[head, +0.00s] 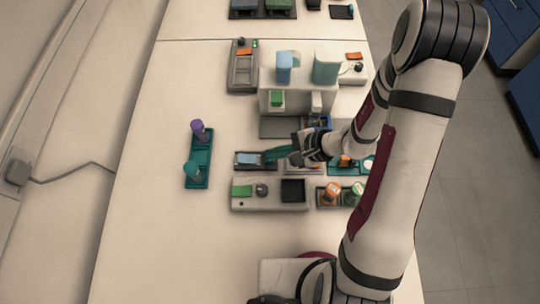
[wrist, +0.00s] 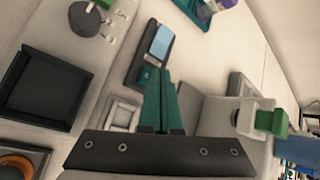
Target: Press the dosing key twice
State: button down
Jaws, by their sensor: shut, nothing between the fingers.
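A small dark device (head: 248,159) with a pale blue screen lies flat on the table; it also shows in the wrist view (wrist: 141,66). No readable label marks the dosing key. A small teal patch on the device, just below its screen in the wrist view, may be a key; the fingers partly cover this end. My gripper (head: 270,155) has teal fingers, shut and empty, pointing left at the device's right end. In the wrist view the fingertips (wrist: 158,72) overlap that end. I cannot tell whether they touch it.
A pale machine (head: 285,99) with blue and teal containers stands behind. A teal rack (head: 197,170) with purple and teal pieces is left. A pale block with a knob and black pad (head: 292,191) lies in front, beside a tray of jars (head: 330,197). The table's left side is clear.

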jog(key=shift+f, duration=0.4)
jog(key=shift+r, duration=3.5)
notch_tip(320, 180, down, 6)
jog(key=shift+f, duration=0.1)
dwell(0.5)
dwell(1.9)
